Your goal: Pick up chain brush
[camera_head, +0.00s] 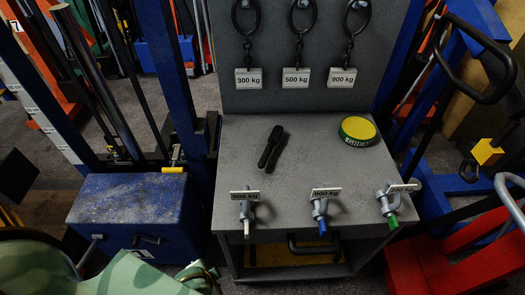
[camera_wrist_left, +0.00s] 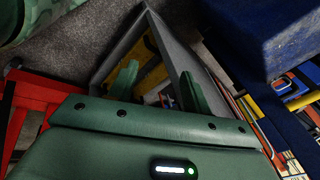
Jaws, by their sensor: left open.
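The chain brush, seemingly the black, long-handled object (camera_head: 271,148), lies on the grey top of the workbench (camera_head: 235,170), left of its middle. It does not show in the left wrist view. My left gripper (camera_wrist_left: 156,86) is open and empty, its two green fingers apart in the left wrist view. In the head view my green camouflage-patterned left arm is low at the left, below and in front of the bench top; its fingertips cannot be made out there. The gripper is well apart from the brush. My right gripper is not in view.
A green and yellow round tin (camera_head: 357,131) sits right of the brush. Several clamps with weight labels line the bench's front edge, including one with a blue tip (camera_head: 321,210). Hooks with tags hang on the back panel (camera_head: 330,60). A blue block (camera_head: 130,210) stands left, red equipment (camera_head: 440,265) right.

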